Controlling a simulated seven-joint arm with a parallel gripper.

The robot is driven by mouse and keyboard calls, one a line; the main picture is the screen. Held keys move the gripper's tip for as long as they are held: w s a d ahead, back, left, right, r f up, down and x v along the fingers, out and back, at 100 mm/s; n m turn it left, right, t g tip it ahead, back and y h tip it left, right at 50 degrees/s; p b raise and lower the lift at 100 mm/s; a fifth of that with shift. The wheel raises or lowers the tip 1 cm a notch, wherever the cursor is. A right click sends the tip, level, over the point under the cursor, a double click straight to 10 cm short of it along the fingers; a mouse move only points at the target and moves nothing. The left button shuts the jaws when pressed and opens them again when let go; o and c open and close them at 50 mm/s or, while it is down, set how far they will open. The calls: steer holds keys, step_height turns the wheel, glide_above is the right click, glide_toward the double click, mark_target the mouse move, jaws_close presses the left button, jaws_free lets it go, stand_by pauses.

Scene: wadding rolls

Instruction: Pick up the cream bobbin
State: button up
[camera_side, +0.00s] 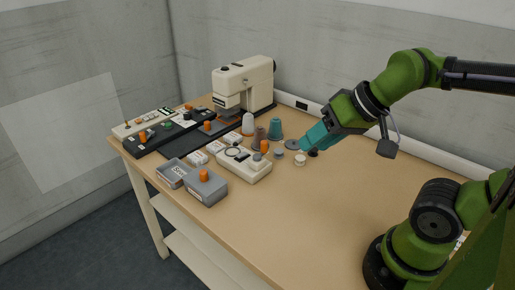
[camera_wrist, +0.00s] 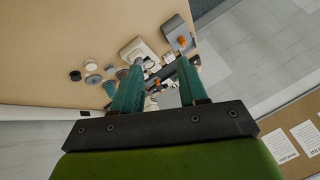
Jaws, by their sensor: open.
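The cream bobbin (camera_side: 300,159) is a small, short round piece standing on the wooden table, in front of the black bobbin (camera_side: 312,153). In the wrist view the cream bobbin (camera_wrist: 91,65) lies left of both fingers, with the black one (camera_wrist: 75,75) beside it. My gripper (camera_side: 306,146) has teal fingers and reaches down from the right, above and behind the cream bobbin in the side view. In the wrist view the fingers of my gripper (camera_wrist: 160,65) are spread apart. Nothing is clearly held between them.
A grey disc (camera_side: 291,144) and a small grey bobbin (camera_side: 279,154) are close by. A cream tray (camera_side: 262,173), a teal cone (camera_side: 275,128), a brown cone (camera_side: 259,138) and grey boxes (camera_side: 207,190) stand left. A sewing machine (camera_side: 258,76) is behind. The table's right front is clear.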

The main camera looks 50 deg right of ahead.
steer(key=o, duration=0.5)
steer(key=shift+c, duration=0.2)
steer(key=n+g+h, duration=0.2)
steer(key=g, duration=0.5)
glide_above(301, 158)
step_height(301, 158, down, 18)
steer(key=shift+s+d+f, duration=0.1)
steer(key=shift+s+f, duration=0.05)
steer(key=shift+f, duration=0.1)
steer(key=shift+w+f, duration=0.2)
steer(key=shift+f, duration=2.55)
